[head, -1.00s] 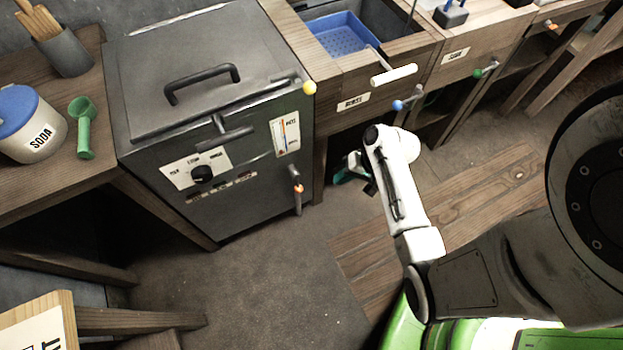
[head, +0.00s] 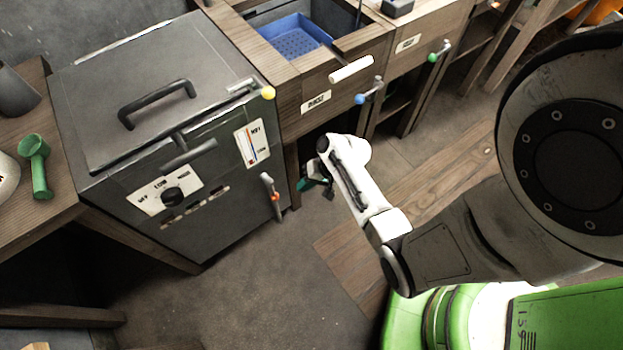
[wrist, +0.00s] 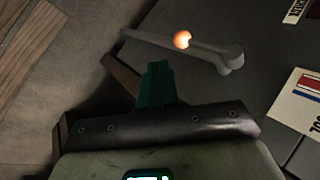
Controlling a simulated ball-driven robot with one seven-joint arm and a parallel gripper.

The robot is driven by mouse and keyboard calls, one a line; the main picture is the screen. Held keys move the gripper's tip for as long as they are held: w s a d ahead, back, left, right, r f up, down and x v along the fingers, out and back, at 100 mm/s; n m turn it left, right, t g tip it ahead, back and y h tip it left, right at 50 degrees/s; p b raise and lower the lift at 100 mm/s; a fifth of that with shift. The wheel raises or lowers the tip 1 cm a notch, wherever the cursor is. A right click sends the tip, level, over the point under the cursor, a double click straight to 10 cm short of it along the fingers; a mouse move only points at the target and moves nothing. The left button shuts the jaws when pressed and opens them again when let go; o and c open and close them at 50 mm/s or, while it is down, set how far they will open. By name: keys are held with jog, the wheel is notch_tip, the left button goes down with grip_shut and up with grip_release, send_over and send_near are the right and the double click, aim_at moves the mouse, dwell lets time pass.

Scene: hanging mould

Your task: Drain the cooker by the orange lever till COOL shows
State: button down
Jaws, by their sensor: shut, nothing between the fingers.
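The cooker (head: 205,120) is a dark grey box with a closed lid at the left in the head view. Its lever (head: 277,208) hangs down the front at the lower right corner, with an orange ball on it. In the wrist view the grey lever (wrist: 150,39) and glowing orange ball (wrist: 182,40) lie ahead of the fingers. The gauge (head: 251,143) is marked HOT at the top; its reading is too small to tell. My gripper (head: 314,184), with teal fingers (wrist: 156,84), is shut and empty, right of the lever and apart from it.
A yellow-tipped handle (head: 267,92) is on the cooker's upper right edge. A black knob (head: 172,196) is on its front. A wooden counter with a blue basin (head: 297,37) and a blue-knobbed tap (head: 361,98) stands at right. The floor (head: 260,290) before the cooker is clear.

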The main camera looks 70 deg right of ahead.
aim_at(272, 189)
jog(key=w+a+f, duration=0.2)
jog(key=w+f, duration=0.1)
jog(key=w, duration=0.2)
jog(key=shift+a+f+b, duration=0.3)
jog(key=shift+f+b, duration=0.1)
jog(key=shift+b, duration=0.05)
